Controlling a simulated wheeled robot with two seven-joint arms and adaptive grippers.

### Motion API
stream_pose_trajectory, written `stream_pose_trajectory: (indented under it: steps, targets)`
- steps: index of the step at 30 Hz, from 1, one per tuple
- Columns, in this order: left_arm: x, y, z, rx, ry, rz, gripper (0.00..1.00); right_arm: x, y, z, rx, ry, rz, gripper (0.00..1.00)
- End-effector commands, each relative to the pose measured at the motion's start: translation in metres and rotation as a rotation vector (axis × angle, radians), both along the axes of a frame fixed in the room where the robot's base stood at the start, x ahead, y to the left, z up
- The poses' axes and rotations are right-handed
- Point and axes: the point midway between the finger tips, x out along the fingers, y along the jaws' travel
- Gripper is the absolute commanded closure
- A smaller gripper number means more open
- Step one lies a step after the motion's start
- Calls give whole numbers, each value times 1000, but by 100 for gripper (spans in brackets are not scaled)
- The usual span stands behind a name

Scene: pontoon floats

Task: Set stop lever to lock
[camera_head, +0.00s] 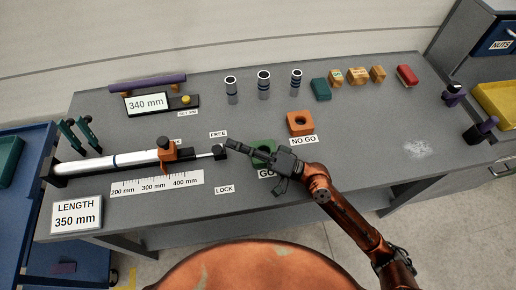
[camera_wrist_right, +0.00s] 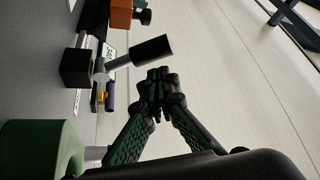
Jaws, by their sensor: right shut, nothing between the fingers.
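The stop lever is a black block with a silver rod and a black cylindrical knob. Its block (camera_head: 219,152) stands at the right end of the white gas spring between the FREE label (camera_head: 218,134) and the LOCK label (camera_head: 224,189). In the right wrist view the knob (camera_wrist_right: 152,50) stands out from the block (camera_wrist_right: 76,68) at a slant. My right gripper (camera_head: 244,148) is shut and empty; its fingertips (camera_wrist_right: 158,76) are close beside the knob, and I cannot tell whether they touch. The lever's exact setting is unclear. My left gripper is out of view.
An orange slider (camera_head: 167,153) sits on the spring above a scale (camera_head: 157,184). A green GO block (camera_head: 262,158) lies beneath my right gripper; an orange NO GO block (camera_head: 300,122) is behind it. Several cylinders and blocks stand farther back. The bench front near LOCK is clear.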

Motion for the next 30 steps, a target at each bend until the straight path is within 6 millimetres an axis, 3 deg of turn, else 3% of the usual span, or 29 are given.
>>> stream_pose_trajectory:
  steps: [6, 13, 19, 30]
  targets:
    - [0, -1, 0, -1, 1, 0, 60, -14, -49, -1, -4, 1, -2, 100]
    - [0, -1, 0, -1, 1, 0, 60, -25, -87, -1, -1, 2, -3, 100]
    - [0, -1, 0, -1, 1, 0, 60, -29, -101, 0, 0, 0, 1, 100]
    - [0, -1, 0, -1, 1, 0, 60, -30, -102, 0, -1, -1, 1, 100]
